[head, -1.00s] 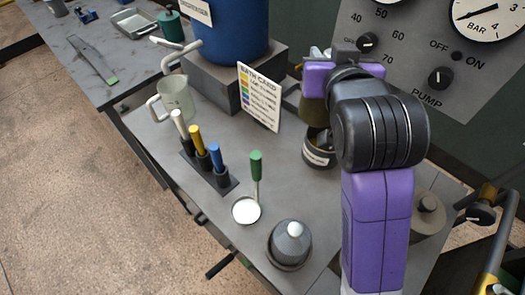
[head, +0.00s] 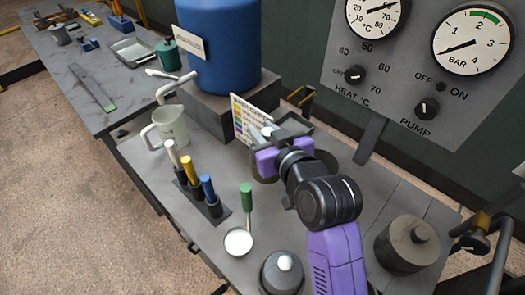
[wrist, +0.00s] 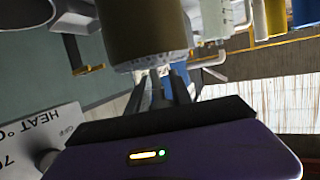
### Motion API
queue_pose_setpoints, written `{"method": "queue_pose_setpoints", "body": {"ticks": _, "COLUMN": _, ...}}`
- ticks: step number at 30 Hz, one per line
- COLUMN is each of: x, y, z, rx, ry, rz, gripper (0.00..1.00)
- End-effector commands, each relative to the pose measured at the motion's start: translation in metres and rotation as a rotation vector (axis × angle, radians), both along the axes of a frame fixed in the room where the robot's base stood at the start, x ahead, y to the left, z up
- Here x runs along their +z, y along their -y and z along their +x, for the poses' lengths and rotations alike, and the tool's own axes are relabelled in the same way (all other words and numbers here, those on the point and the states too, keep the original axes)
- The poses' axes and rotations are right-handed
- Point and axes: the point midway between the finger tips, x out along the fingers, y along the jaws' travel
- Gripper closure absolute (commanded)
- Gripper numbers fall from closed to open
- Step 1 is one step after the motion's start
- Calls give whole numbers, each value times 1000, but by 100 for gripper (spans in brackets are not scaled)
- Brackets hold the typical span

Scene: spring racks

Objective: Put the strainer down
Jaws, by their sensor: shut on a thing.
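My gripper (head: 272,145) is over the bench beside the standing card. It is shut on the strainer, an olive-brown cylinder with a paler, mesh-like rim; in the wrist view the strainer (wrist: 150,32) sits at the fingertips. In the head view the strainer is mostly hidden by my gripper and arm. I cannot tell whether its bottom touches anything.
The striped card (head: 243,118) stands close behind my gripper, by the blue drum (head: 222,50).

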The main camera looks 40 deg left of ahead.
Motion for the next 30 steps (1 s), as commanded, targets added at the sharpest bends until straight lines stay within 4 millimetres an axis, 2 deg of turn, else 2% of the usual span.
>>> {"method": "queue_pose_setpoints", "body": {"ticks": 3, "x": -20, "y": 0, "z": 0, "rx": 0, "ry": -1, "rz": 0, "gripper": 100}}
{"method": "queue_pose_setpoints", "body": {"ticks": 9, "x": -34, "y": 0, "z": 0, "rx": 0, "ry": 1, "rz": 0, "gripper": 100}}
{"method": "queue_pose_setpoints", "body": {"ticks": 18, "x": -72, "y": 0, "z": 1, "rx": -2, "ry": 1, "rz": 1, "gripper": 100}}
{"method": "queue_pose_setpoints", "body": {"ticks": 30, "x": -77, "y": 0, "z": 0, "rx": 0, "ry": 3, "rz": 1, "gripper": 100}}
